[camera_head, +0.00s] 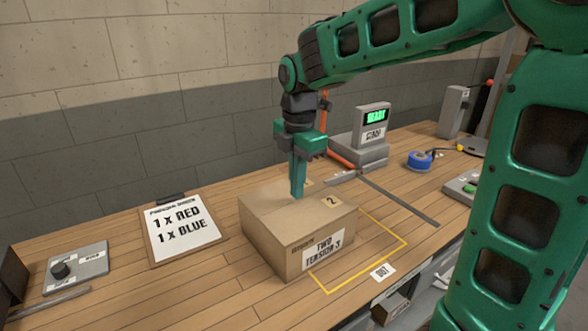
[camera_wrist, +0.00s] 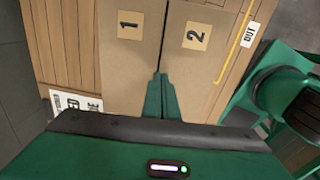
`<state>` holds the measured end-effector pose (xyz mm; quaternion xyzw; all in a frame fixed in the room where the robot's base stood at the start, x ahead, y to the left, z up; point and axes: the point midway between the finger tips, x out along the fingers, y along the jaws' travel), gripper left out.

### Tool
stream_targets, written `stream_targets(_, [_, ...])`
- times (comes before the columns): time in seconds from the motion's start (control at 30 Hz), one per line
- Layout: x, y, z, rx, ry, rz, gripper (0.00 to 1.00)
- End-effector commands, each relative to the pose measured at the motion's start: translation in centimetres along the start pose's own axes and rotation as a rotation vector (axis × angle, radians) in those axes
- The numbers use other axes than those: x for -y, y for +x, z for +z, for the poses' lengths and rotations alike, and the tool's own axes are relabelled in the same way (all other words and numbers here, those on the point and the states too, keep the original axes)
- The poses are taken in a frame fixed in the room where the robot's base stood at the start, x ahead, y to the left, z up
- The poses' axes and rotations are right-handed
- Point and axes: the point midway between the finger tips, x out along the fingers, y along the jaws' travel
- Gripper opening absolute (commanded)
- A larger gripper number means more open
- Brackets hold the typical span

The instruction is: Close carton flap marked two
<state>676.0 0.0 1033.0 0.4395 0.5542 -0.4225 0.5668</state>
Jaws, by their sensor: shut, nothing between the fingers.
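The cardboard carton (camera_head: 270,225) stands on the wooden bench, and its top looks flat. A label on its front reads "TWO TENSION 3". The flap marked 2 (camera_head: 328,204) lies level on the top in the head view. In the wrist view the flap marked 2 (camera_wrist: 203,60) is on the right and the flap marked 1 (camera_wrist: 128,50) is on the left, with a dark seam between them. My gripper (camera_head: 297,195) is shut and empty, pointing down at the carton top near the seam; its fingertips (camera_wrist: 160,76) seem at or just above the surface, contact unclear.
A yellow outline (camera_head: 380,232) with an "OUT" label (camera_head: 383,271) lies right of the carton. A clipboard (camera_head: 180,226) reads "1 x RED, 1 x BLUE". A scale with a green display (camera_head: 376,117) and a blue tape roll (camera_head: 420,160) stand behind. A knob panel (camera_head: 77,266) is at left.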

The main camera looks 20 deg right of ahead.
Motion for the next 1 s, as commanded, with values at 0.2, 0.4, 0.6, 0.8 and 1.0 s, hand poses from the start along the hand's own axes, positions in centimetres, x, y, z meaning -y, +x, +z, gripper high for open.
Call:
stream_targets(0.2, [0.0, 1.4, 0.0, 0.000, 0.000, 0.000, 0.00])
stream_targets(0.4, [0.0, 1.6, 0.0, 0.000, 0.001, 0.000, 0.00])
stream_targets(0.6, [0.0, 1.6, 0.0, 0.000, 0.001, -0.003, 0.00])
stream_targets(0.8, [-0.2, 2.8, 0.1, 0.000, 0.001, -0.049, 0.00])
stream_targets(1.0, [-0.1, 3.5, 0.1, -0.001, 0.001, -0.071, 0.00])
